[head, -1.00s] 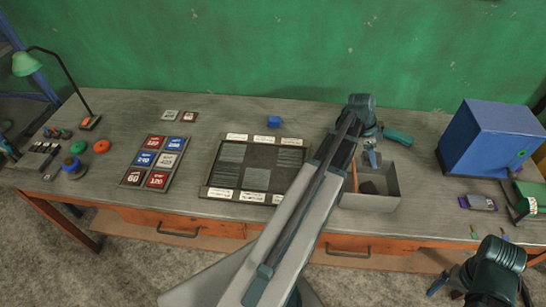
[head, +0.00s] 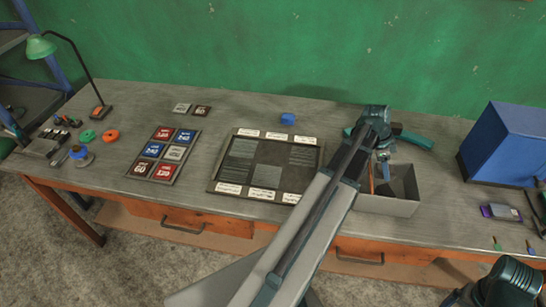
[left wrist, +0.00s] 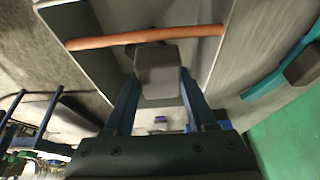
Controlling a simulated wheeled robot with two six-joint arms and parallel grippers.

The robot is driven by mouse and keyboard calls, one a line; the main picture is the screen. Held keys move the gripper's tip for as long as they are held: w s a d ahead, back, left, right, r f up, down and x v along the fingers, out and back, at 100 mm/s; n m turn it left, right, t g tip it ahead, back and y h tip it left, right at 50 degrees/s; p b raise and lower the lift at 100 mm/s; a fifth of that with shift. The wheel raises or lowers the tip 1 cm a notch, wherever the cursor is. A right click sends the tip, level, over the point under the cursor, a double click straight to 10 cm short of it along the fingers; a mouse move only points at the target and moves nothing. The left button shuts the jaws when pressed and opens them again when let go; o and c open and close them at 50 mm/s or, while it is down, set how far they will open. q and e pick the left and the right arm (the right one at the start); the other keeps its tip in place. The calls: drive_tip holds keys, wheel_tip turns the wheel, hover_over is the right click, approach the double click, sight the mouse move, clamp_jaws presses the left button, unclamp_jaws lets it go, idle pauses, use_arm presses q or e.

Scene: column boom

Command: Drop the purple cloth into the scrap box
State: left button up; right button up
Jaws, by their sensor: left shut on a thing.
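The scrap box (head: 388,206) is an open grey box near the front edge of the table, right of centre. My left gripper (head: 383,168) points down at its opening. In the left wrist view the gripper (left wrist: 158,88) is shut on a dull grey-brown, block-like thing (left wrist: 158,72); I cannot tell whether this is the purple cloth. The box's pale inside (left wrist: 210,50) lies behind it. An orange-brown rod (left wrist: 145,38) is in the box. No clearly purple cloth shows; a flat purple thing with a pale label (head: 500,212) lies at the right. My right gripper's fingers are not clear at the bottom right.
A teal-handled tool (head: 412,138) lies behind the box. A blue cabinet (head: 505,145) stands at the right. A dark board with labels (head: 227,185), a tile rack (head: 145,179) and a small blue piece (head: 287,118) are to the left. The table is clear between board and box.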

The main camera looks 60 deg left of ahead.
use_arm(q)
drive_tip(key=o, duration=1.4)
drive_tip(key=shift+o, duration=0.2)
drive_tip(key=shift+r, duration=0.1)
drive_tip(key=p+v, duration=1.3)
drive_tip(key=shift+r, duration=0.35)
drive_tip(key=shift+f, duration=0.15)
